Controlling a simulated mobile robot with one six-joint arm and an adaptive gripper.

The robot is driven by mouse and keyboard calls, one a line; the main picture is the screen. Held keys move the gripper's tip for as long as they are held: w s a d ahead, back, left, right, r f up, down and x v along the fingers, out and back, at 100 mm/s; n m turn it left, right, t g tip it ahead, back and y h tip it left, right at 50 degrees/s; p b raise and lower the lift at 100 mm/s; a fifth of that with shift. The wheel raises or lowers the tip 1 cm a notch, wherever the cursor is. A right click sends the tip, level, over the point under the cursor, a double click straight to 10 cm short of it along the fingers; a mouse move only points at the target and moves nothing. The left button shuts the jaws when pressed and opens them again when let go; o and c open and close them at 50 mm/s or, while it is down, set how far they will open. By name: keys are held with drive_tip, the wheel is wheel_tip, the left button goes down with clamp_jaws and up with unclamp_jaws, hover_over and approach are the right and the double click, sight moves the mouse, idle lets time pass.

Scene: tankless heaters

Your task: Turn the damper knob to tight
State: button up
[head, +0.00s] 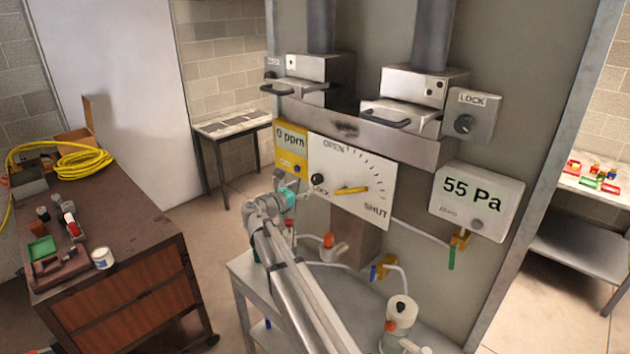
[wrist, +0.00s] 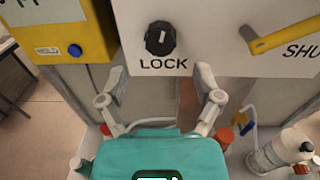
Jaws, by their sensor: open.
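A black round knob (wrist: 160,38) with a white mark standing nearly upright sits above the word LOCK on a white panel (head: 362,208). It also shows in the head view (head: 317,179), at the panel's left. The panel has a scale from OPEN to SHUT and a yellow lever (head: 351,190) pointing right toward the scale. The lever also shows at the right of the wrist view (wrist: 285,33). My gripper (wrist: 161,80) is open and empty. Its fingers are spread below the knob in the wrist view, apart from it.
A yellow meter (head: 291,149) reading 0 ppm is left of the panel. A second LOCK knob (head: 464,124) is on a box at upper right. A 55 Pa gauge (head: 476,202) is below it. Hoses, valves and a bottle (head: 399,318) stand on the bench below.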

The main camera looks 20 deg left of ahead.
sight(314, 180)
drive_tip(key=shift+x, duration=3.3)
drive_tip(key=c, duration=1.1)
drive_tip(key=shift+a, duration=0.15)
drive_tip(key=shift+c, duration=0.2)
